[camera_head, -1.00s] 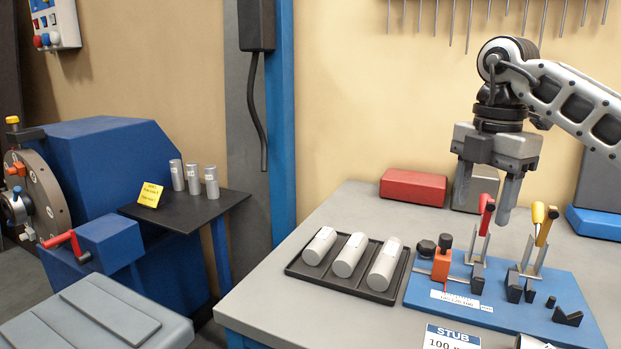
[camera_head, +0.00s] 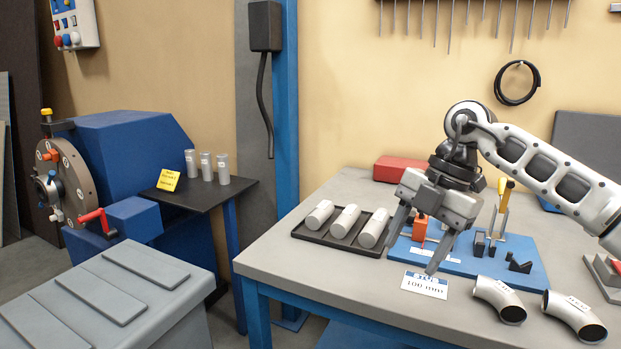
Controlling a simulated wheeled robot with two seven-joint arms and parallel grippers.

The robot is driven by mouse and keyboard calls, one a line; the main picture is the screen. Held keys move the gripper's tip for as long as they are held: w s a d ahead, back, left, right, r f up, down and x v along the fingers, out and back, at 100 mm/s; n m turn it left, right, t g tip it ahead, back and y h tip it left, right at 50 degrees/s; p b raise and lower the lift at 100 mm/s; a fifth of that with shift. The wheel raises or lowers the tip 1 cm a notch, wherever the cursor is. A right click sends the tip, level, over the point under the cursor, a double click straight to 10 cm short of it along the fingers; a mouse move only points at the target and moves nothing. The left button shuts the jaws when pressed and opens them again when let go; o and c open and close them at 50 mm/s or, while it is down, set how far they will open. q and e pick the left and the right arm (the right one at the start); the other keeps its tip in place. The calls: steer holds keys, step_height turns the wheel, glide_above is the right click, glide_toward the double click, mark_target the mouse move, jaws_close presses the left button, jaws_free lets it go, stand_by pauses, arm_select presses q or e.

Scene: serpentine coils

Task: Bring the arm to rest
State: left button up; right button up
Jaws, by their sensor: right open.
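My right gripper (camera_head: 414,254) is open and empty. Its fingers point down in front of the blue fixture board (camera_head: 530,262), close to the white STUB label (camera_head: 425,284). My right arm (camera_head: 545,170) reaches in from the right and hides part of the board, including its red-handled clamp. An orange block (camera_head: 421,226) shows between the fingers, behind them. My left gripper is not in view.
A black tray (camera_head: 303,235) with three pale cylinders stands left of the board on the grey table (camera_head: 285,262). Two metal elbow pipes (camera_head: 500,298) (camera_head: 573,314) lie at the front right. A red box (camera_head: 393,168) is behind. A blue machine (camera_head: 135,150) stands left.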

steer(key=s+a+f+n+g+y, duration=0.1)
steer(key=s+a+f+y, duration=0.15)
steer(key=a+y, duration=0.35)
steer(key=s+a+f+y, duration=0.1)
steer(key=s+a+y, duration=0.3)
steer(key=a, duration=0.4)
steer(key=s+a+f+n+g+y, duration=0.1)
steer(key=s+a+y, duration=0.2)
steer(key=a+y, duration=0.25)
steer(key=w+d+f+m+t+h, duration=0.1)
steer(key=d+f+m+t+h, duration=0.35)
steer(key=m+t, duration=0.6)
steer(key=d+f+m+t+h, duration=0.4)
steer(key=f+m+t, duration=0.2)
steer(key=m+t, duration=0.45)
steer(key=s+d+f+m+g+h, duration=0.2)
steer(key=s+d+f+g+h, duration=0.1)
steer(key=s+f, duration=0.4)
steer(key=s+d+f+m+g+h, duration=0.3)
steer(key=s+d+f, duration=0.3)
steer(key=f, duration=0.3)
steer(key=shift+s+f+g+h, duration=0.2)
steer(key=shift+s+g+h, duration=0.2)
steer(key=shift+g+h, duration=0.35)
